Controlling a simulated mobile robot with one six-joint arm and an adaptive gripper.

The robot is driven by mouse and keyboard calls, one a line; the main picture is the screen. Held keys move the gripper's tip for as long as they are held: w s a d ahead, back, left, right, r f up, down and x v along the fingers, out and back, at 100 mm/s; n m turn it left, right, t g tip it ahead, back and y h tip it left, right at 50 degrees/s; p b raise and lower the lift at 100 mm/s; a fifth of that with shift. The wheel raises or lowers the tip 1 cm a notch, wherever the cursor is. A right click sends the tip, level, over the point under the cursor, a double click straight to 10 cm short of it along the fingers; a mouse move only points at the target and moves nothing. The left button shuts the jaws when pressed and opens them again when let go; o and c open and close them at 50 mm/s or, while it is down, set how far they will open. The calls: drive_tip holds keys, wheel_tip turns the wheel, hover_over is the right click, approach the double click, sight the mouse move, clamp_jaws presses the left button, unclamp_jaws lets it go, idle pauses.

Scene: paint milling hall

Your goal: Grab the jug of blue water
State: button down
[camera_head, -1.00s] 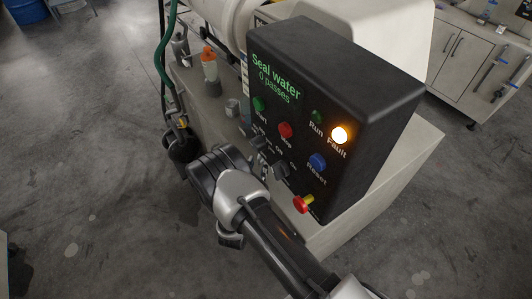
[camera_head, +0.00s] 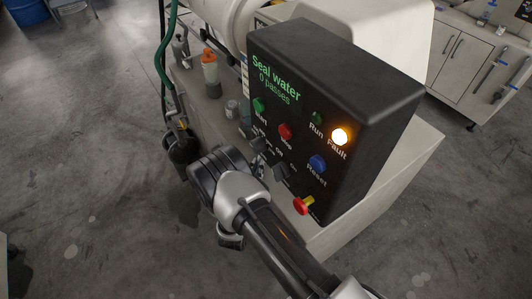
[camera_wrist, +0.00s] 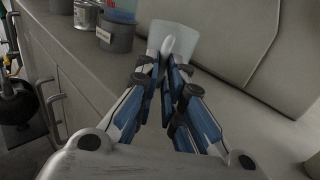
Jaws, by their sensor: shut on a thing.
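In the wrist view my gripper (camera_wrist: 170,68) is shut on a pale, translucent vessel (camera_wrist: 186,32), with a rounded white piece like a handle between the fingertips. No blue water shows in the part of it I can see. A light blue container (camera_wrist: 123,12) stands further back to the left, cut off by the picture's top edge; I cannot tell if it is the jug. In the head view my dark wrist (camera_head: 222,178) is low beside the control box, and the fingers and held vessel are mostly hidden.
A black control box (camera_head: 345,90) reads "Seal water 0 passes", its orange Fault lamp (camera_head: 340,136) lit. A bottle with an orange top (camera_head: 209,66) and a small grey tin (camera_head: 232,108) stand on the bench. A grey can (camera_wrist: 115,34) is left of my fingers. A green hose (camera_head: 165,55) hangs left.

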drive_tip(key=shift+r, duration=0.2)
idle(0.3)
drive_tip(key=shift+s+a+r+p, duration=0.1)
drive_tip(key=shift+a+r+p, duration=0.1)
drive_tip(key=shift+r+p, duration=0.4)
wheel_tip(320, 180, up, 6)
drive_tip(key=p, duration=0.2)
drive_tip(key=s+a, duration=1.1)
drive_tip(key=a, duration=0.5)
drive_tip(key=shift+f+p, duration=0.3)
drive_tip(key=shift+a, duration=0.1)
